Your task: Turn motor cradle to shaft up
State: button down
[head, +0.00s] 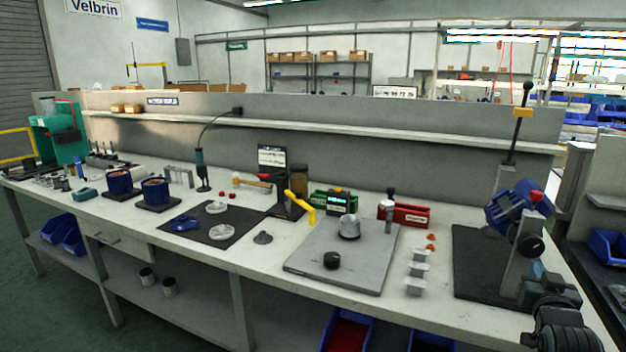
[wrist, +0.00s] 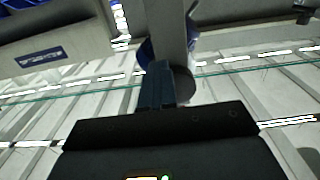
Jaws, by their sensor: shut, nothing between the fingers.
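The motor cradle stands on a dark mat at the right end of the bench. It holds a blue motor (head: 507,207) tilted beside a grey upright post (head: 516,268). I cannot make out the shaft. My gripper (wrist: 156,82) is shut and empty. In the wrist view its fingertips are close to the grey post (wrist: 165,25) and a dark round part (wrist: 185,87), with blue motor (wrist: 146,52) partly hidden behind. I cannot tell whether they touch.
The dark mat (head: 475,262) has bare room left of the post. A shelf (head: 330,128) runs along the back.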

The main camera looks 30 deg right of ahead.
jog(key=w, duration=0.1)
jog(key=w+b, duration=0.1)
jog(key=w, duration=0.1)
jog(key=shift+a+f, duration=0.15)
jog(key=shift+a, duration=0.05)
jog(key=shift+a+r, duration=0.15)
jog(key=shift+r, duration=0.1)
jog(key=shift+b, duration=0.35)
